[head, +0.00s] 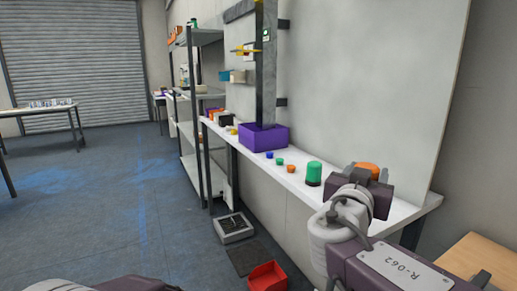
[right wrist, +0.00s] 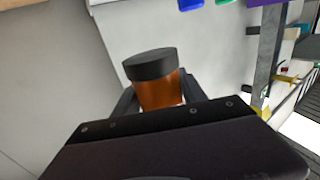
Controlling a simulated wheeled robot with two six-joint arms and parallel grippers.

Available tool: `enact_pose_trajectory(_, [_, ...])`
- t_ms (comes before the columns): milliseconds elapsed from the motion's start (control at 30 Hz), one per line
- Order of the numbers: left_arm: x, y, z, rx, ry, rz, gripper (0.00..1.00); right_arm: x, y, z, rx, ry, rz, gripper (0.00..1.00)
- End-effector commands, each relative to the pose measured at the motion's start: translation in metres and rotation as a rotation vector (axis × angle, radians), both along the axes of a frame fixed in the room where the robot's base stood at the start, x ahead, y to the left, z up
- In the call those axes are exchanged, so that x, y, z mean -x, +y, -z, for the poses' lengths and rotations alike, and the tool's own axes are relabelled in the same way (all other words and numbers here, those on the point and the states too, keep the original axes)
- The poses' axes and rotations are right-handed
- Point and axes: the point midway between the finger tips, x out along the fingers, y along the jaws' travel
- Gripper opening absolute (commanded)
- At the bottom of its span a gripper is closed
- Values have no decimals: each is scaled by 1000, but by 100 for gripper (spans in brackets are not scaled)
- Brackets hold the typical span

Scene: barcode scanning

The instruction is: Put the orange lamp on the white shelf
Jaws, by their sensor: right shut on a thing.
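The orange lamp (head: 367,167) shows as a small orange top between the fingers of my right gripper (head: 368,174). In the right wrist view the lamp (right wrist: 160,92) is an orange cylinder with a black end, and the right gripper's dark fingers (right wrist: 160,102) are shut on its sides. The white shelf (head: 330,198) is a long narrow board along the wall. The right gripper hides part of its near end, and I cannot tell whether the lamp touches it. My left gripper is not in view.
A green lamp (head: 314,174) stands on the shelf left of the right gripper. Small orange (head: 291,169), green (head: 280,161) and blue (head: 269,155) pieces and a purple box (head: 262,137) lie farther along. A red bin (head: 268,276) is on the floor. A wooden table (head: 485,260) stands at right.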

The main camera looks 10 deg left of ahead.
Motion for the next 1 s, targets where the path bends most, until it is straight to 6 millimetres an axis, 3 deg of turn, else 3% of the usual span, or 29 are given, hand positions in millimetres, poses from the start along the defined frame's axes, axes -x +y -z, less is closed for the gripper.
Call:
enact_pose_trajectory(267, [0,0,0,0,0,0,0,-8,-4,5,4,2,4,5])
enact_pose_trajectory(533, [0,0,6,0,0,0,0,-73,-35,49,4,5,6,5])
enact_pose_trajectory(700, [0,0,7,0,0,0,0,-101,-47,66,1,2,3,5])
enact_pose_trajectory(900, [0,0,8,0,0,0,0,-107,-49,72,1,1,1,5])
enact_pose_trajectory(1000, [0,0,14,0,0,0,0,-107,-49,92,3,4,1,5])
